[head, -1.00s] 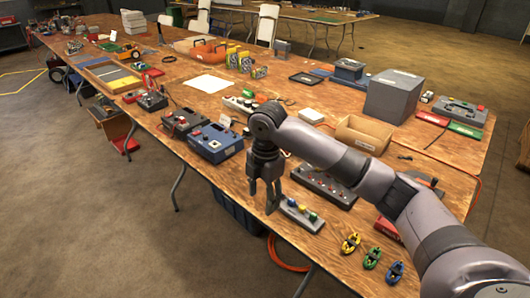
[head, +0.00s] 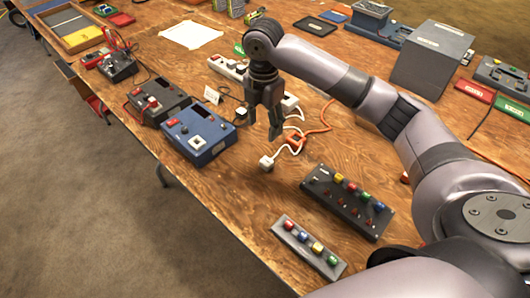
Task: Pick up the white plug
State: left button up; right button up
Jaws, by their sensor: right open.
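The white plug (head: 267,162) lies on the wooden table (head: 215,212), with its white cord running up and to the right. My right gripper (head: 263,128) points down with its fingers apart and nothing between them. In the picture it is just above and slightly left of the plug, apart from it. The white power strip (head: 226,67) runs behind the gripper, which hides its middle. My left gripper is not in view.
An orange connector (head: 294,142) on an orange cord lies right of the plug. A blue box (head: 198,135) and a dark box (head: 158,102) stand to the left. Two button panels (head: 345,200) (head: 307,247) lie in front. Bare table separates them from the plug.

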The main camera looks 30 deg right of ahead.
send_near(267, 161)
jog(key=shift+s+a, duration=0.15)
jog(key=shift+a, duration=0.15)
notch_tip(267, 161, down, 3)
jog(key=shift+f, duration=0.15)
jog(key=shift+w+f, duration=0.2)
jog(key=shift+f, duration=0.7)
jog(key=f, duration=0.4)
jog(key=shift+d+f+p, duration=0.25)
jog(key=shift+p, duration=0.15)
jog(key=shift+f, duration=0.3)
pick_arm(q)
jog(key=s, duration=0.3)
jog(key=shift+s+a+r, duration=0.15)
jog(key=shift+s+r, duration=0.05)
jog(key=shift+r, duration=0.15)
pick_arm(e)
jog(key=shift+c, duration=0.2)
jog(key=c, duration=0.7)
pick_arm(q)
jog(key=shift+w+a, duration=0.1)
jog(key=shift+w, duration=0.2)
pick_arm(e)
grip_shut()
